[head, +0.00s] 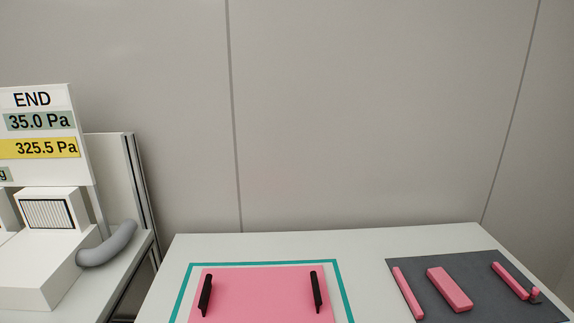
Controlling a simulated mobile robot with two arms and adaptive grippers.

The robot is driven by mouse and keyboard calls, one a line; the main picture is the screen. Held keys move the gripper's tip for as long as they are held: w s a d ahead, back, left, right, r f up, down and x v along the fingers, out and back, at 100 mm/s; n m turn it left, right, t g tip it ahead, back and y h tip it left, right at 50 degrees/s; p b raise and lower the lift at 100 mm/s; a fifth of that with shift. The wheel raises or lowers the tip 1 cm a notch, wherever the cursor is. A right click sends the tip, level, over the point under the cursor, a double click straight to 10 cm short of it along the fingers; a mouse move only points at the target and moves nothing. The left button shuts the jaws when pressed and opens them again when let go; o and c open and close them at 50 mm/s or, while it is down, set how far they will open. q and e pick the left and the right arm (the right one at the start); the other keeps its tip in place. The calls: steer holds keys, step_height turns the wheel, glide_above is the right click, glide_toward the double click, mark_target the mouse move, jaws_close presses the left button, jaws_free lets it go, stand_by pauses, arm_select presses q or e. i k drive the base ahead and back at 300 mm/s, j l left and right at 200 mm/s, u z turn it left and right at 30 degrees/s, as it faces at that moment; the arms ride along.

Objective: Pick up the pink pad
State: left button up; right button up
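A flat pink panel (262,296) with two upright black handles, a left one (206,295) and a right one (316,292), lies inside a teal border (268,263) on the white table. Its near edge is cut off by the frame. On a dark grey mat (475,277) at the right lie a thick pink block (450,289), a thin pink bar (407,292) to its left and a pink stick-shaped piece (510,280) to its right. I cannot tell which pink piece is the pad. Neither of my grippers is in view.
The white table (370,253) is bare between the teal border and the mat. At the left stands a white device with a display panel (45,165) and a grey curved tube (107,246). A grey wall (350,120) rises behind.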

mark_target(457, 299)
steer(key=z, duration=1.3)
steer(key=i+l+u, duration=0.15)
steer(key=u, duration=0.25)
steer(key=l+u, duration=0.4)
steer(key=i+l+u, duration=0.15)
steer(key=u, duration=0.25)
steer(key=l+u, duration=0.4)
